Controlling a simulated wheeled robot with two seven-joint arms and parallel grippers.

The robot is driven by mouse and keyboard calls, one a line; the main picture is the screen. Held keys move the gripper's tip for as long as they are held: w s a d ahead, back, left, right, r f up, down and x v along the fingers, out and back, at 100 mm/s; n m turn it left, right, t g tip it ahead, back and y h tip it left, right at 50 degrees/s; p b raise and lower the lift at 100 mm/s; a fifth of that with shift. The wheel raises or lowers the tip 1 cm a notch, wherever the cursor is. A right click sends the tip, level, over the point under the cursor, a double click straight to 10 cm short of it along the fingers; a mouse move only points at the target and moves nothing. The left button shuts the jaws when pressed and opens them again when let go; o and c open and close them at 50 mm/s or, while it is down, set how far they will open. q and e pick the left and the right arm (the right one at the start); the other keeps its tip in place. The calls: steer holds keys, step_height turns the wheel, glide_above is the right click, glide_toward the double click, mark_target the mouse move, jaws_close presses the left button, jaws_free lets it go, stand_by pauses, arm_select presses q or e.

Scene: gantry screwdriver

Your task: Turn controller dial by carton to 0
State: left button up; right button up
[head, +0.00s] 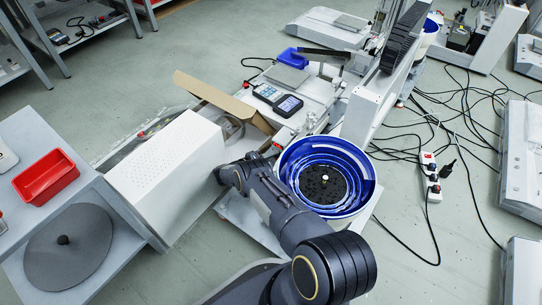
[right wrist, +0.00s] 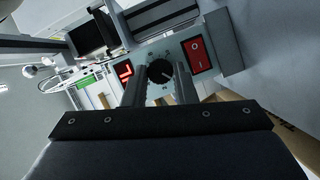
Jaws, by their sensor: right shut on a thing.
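In the right wrist view a grey controller panel (right wrist: 145,58) carries a black round dial (right wrist: 160,71), a lit red display (right wrist: 124,73) on its left and a red rocker switch (right wrist: 197,55) on its right. My right gripper (right wrist: 160,88) is shut on the dial, one finger at each side. I cannot read the dial's setting or the display's figure. In the head view my right arm reaches toward the white perforated box, and its fingertips and the controller are hidden. The brown open carton (head: 225,100) stands behind the white box. My left gripper is not in view.
The white box (head: 168,165) is close left of my right arm. A blue bowl feeder (head: 325,172) is close on its right. A red tray (head: 45,178) sits on the left table. Cables and a power strip (head: 430,178) lie on the floor at right.

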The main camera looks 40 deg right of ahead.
steer(key=shift+f+n, duration=0.1)
steer(key=shift+n, duration=0.4)
steer(key=shift+h, duration=0.3)
steer(key=o, duration=0.7)
